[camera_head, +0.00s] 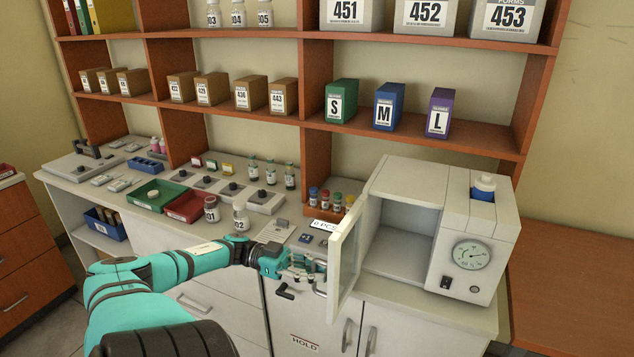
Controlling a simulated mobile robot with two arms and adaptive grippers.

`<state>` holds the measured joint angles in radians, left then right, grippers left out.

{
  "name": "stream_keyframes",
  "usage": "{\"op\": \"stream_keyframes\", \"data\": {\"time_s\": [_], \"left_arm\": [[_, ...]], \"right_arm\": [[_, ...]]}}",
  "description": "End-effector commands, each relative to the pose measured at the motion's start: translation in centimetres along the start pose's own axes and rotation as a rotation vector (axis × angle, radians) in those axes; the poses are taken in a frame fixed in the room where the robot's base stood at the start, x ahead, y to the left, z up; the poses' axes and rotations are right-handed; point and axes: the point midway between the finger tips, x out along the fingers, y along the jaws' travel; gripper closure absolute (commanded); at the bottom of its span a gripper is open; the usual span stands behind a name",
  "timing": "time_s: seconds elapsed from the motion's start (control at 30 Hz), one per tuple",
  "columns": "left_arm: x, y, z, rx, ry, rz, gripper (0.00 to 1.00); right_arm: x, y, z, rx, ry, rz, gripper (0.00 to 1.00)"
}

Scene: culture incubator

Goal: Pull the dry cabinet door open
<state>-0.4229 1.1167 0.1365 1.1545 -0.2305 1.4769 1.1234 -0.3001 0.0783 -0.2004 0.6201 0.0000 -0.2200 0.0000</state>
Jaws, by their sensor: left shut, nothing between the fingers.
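The dry cabinet (404,215) is a white box with a round dial on its right side, standing at the right end of the counter. Its framed door (345,262) stands ajar, swung out toward the front left, and the empty inside shows. My left gripper (318,279) is shut with nothing in it, just left of the door's lower part. I cannot tell whether its fingers touch the door. My right gripper is not in view.
Small vials in a rack (331,201) stand left of the cabinet. Bottles, a green tray (160,194) and a red tray (189,205) sit farther left on the counter. Shelves with boxes rise behind. A brown surface (575,285) lies to the right.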

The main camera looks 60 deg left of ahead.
Motion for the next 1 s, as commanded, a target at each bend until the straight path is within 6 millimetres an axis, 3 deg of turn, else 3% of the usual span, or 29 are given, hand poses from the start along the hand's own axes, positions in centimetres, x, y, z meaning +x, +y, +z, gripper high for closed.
{"op": "stream_keyframes", "data": {"time_s": [0.1,0.37,0.73,0.87,1.0], "left_arm": [[0.0,0.2,0.3,-0.006,-0.004,0.002,1.00],[0.0,0.1,0.2,-0.003,-0.002,0.001,0.66],[-0.6,0.0,0.1,-0.002,-0.003,0.000,0.66],[-2.6,0.0,0.1,-0.003,-0.005,-0.002,0.66],[-5.8,-0.1,0.1,-0.001,-0.004,-0.004,0.66]], "right_arm": [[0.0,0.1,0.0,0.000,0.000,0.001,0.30],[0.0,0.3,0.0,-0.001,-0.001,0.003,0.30],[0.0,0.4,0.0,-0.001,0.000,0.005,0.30],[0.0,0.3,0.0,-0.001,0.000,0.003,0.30],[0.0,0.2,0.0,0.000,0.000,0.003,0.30]]}}
